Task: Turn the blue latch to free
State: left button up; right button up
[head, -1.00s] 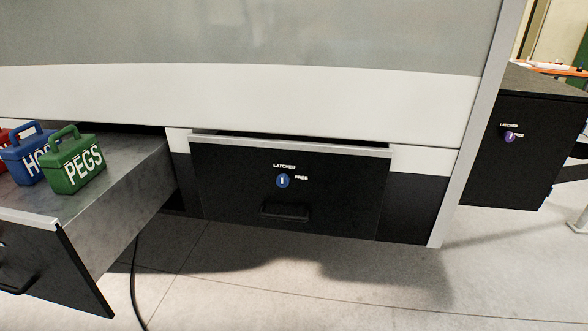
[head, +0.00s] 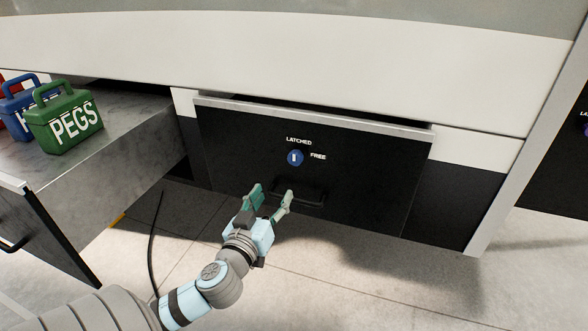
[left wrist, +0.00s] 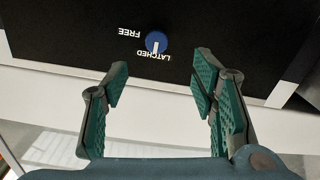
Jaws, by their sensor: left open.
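The blue latch (head: 295,158) is a small round knob with a white mark on the black front of the middle drawer (head: 370,175). The mark points up toward the word LATCHED; the word FREE stands to its right. In the left wrist view the latch (left wrist: 156,42) shows upside down, beyond the fingers, with its mark toward LATCHED. My left gripper (head: 270,196) is open and empty, below and slightly left of the latch in the picture, in front of the drawer handle (head: 300,192). It does not touch the latch. My right gripper is not in view.
An open drawer (head: 130,140) sticks out at the left, holding a green PEGS box (head: 66,118), a blue box (head: 22,100) and a red box. A black cable (head: 153,245) hangs beside it. The floor (head: 370,290) in front is clear.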

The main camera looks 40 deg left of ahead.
aim_at(294, 159)
pick_arm(q)
jog(key=x, duration=0.9)
jog(key=r+x, duration=0.1)
jog(key=x, duration=0.4)
jog(key=shift+w+d+r, duration=0.1)
jog(key=c, duration=1.1)
